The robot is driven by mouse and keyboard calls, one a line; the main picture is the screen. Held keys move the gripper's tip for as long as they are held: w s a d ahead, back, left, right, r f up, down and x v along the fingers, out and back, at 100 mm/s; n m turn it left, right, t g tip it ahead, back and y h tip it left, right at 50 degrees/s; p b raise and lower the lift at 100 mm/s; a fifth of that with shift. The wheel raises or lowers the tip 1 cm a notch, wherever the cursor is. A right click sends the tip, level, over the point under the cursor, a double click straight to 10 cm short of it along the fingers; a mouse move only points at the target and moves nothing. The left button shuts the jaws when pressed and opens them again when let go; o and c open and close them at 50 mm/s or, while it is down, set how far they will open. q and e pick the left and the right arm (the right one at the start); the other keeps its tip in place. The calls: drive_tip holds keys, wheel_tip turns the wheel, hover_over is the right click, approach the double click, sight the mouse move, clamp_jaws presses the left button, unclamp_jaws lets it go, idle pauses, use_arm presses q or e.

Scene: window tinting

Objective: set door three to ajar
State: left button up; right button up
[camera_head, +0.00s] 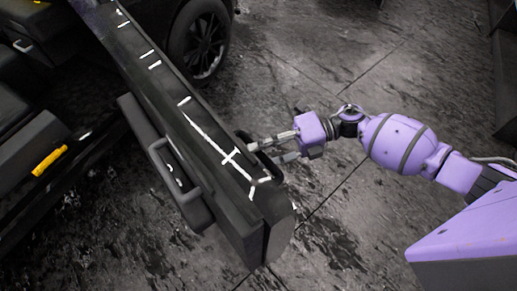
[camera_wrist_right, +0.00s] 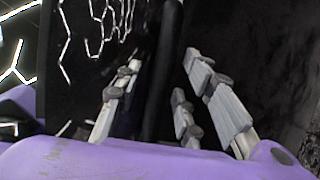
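A dark car door (camera_head: 160,95) stands swung out from the car in the head view, seen from above, with white light streaks along its top. I cannot read a number on it. Its outer handle (camera_head: 270,167) is a dark loop on the right face. My right gripper (camera_head: 271,149) reaches it from the right. In the right wrist view, the dark handle bar (camera_wrist_right: 160,85) runs between the spread fingers of the right gripper (camera_wrist_right: 158,70). A gap shows on the bar's left; contact on its right is unclear. My left gripper is out of view.
The car's dark interior, with a yellow object (camera_head: 50,160), lies left of the door. A wheel (camera_head: 200,42) stands beyond the door at the top. The grey stained floor (camera_head: 330,215) is clear right of the door. Dark shelving-like structure (camera_head: 503,75) edges the upper right.

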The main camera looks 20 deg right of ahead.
drive_tip(key=shift+a+f, duration=0.1)
drive_tip(key=shift+a, duration=0.35)
clamp_jaws()
